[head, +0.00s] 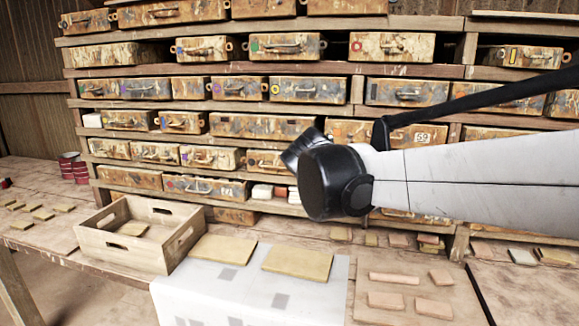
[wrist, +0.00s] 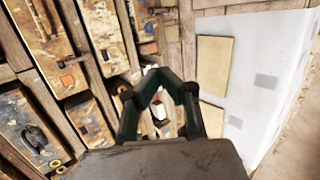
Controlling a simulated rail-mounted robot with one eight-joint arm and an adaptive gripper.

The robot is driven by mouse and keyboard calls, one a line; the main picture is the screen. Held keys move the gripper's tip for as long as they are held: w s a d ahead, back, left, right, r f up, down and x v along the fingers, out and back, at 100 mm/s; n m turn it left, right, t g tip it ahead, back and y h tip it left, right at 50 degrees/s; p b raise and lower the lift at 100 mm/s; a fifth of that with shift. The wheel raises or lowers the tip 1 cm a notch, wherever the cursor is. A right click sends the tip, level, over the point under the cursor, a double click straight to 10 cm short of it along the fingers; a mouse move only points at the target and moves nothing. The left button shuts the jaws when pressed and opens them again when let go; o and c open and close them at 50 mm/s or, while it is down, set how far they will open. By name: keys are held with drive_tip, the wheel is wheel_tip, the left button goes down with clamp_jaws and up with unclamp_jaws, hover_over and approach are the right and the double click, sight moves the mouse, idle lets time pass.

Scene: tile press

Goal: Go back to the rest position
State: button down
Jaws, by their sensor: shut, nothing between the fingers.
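My gripper (wrist: 157,80) is shut and empty in the wrist view, its dark fingers angled together at the tips. In the head view my white arm reaches in from the right, and its black end hangs in front of the shelves, above the bench. The fingers are largely hidden there. The gripper touches nothing that I can see.
A wooden crate (head: 167,258) with a tile (head: 133,229) inside stands on the bench at left. Two large tan tiles (head: 221,249) (head: 297,263) lie on a white sheet (head: 190,300). Small tiles (head: 383,301) lie at right. Shelves of worn cases (head: 285,45) stand behind.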

drive_tip(key=s+d+f+m+y, duration=0.1)
drive_tip(key=s+d+f+m, duration=0.2)
drive_tip(key=s, duration=0.6)
drive_tip(key=s+d+f+m+g+y, duration=0.1)
drive_tip(key=s+d+f+m, duration=0.2)
drive_tip(key=s, duration=0.7)
drive_tip(key=s+d+f+m+g+y, duration=0.1)
drive_tip(key=s+d+f+m+y, duration=0.1)
drive_tip(key=s+f+m, duration=0.4)
drive_tip(key=s+d+m, duration=0.1)
drive_tip(key=s+m, duration=0.1)
drive_tip(key=s, duration=0.2)
drive_tip(key=shift+m, duration=0.3)
